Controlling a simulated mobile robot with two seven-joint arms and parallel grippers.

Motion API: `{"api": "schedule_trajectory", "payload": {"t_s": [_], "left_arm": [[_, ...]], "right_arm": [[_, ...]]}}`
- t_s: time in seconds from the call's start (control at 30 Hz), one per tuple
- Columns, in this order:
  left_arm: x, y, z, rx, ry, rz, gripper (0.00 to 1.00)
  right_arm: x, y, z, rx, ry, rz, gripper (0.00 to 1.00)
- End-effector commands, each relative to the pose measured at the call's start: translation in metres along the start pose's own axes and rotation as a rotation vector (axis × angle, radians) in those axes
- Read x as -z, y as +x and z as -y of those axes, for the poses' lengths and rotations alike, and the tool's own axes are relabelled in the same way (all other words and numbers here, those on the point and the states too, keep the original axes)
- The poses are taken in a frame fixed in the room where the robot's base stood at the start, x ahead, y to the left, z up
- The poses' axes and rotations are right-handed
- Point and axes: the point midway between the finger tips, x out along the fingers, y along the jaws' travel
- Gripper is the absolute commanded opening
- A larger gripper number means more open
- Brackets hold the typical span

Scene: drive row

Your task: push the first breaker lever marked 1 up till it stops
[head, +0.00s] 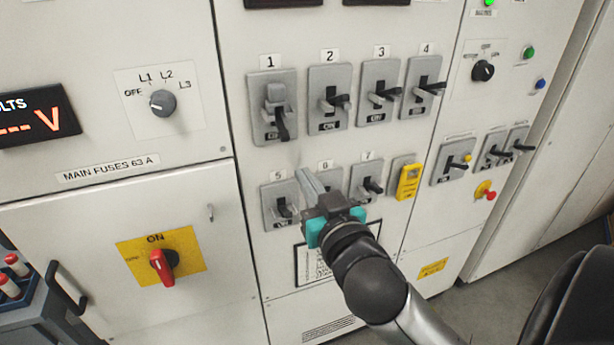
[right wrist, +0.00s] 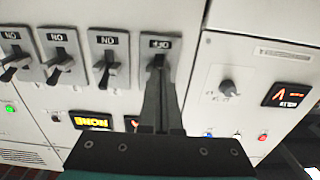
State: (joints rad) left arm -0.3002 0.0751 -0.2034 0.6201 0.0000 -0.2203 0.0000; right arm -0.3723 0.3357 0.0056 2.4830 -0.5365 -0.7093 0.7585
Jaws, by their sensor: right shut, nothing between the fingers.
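Breaker 1 (head: 271,95) is at the upper left of the grey breakers in the head view. Its dark lever (head: 282,126) points down. In the right wrist view, which shows the panel upside down, breaker 1 (right wrist: 178,48) carries an OFF label. My right gripper (head: 304,174) is shut and empty. In the head view its fingers show below breaker 1, in front of breakers 5 and 6. In the right wrist view the fingers cover much of breaker 1's lever; I cannot tell whether they touch it. My left gripper is in neither view.
Breakers 2 (head: 330,97), 3 (head: 379,91) and 4 (head: 422,86) stand to the right of breaker 1. Breaker 5 (head: 273,208) and a yellow lockout piece (head: 408,181) are in the lower row. A rotary knob (head: 162,103) is on the left panel.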

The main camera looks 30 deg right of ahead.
Motion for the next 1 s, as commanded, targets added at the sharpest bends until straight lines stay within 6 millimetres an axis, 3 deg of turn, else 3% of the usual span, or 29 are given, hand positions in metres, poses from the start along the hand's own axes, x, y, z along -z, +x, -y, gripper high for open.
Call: {"api": "schedule_trajectory", "payload": {"t_s": [1.0], "left_arm": [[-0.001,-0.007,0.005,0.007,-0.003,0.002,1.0]], "right_arm": [[0.0,0.091,0.0,-0.001,0.0,0.001,0.0]]}}
